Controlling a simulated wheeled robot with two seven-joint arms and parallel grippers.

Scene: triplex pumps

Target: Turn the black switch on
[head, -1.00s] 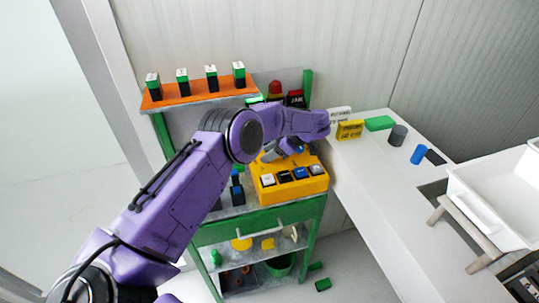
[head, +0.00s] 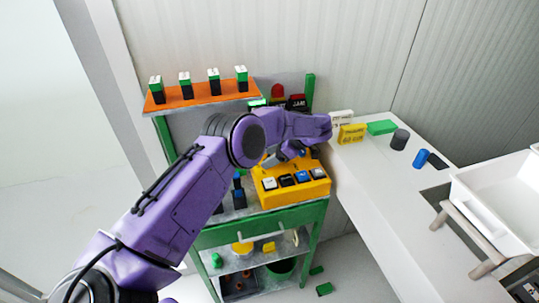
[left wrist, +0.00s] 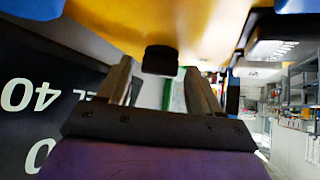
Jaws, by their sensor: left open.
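A yellow control box (head: 293,196) stands on the green cart, with a row of switches on its sloped face. A white-topped switch (head: 269,184) is at the left, then a black one (head: 286,180), a blue one (head: 302,176) and another dark one with a pale top. My left gripper (head: 288,156) is just behind and above the box, partly hidden by its own wrist. In the left wrist view my left gripper (left wrist: 158,88) is open, its two fingers apart. A small black block (left wrist: 160,60) on the yellow surface shows between and beyond the fingertips; contact cannot be told.
An orange shelf (head: 205,96) with several green-and-black blocks is behind my arm. A white table (head: 375,185) at the right carries a yellow block (head: 351,134), a green block (head: 381,127), a grey cylinder (head: 400,139) and a blue cylinder (head: 420,158).

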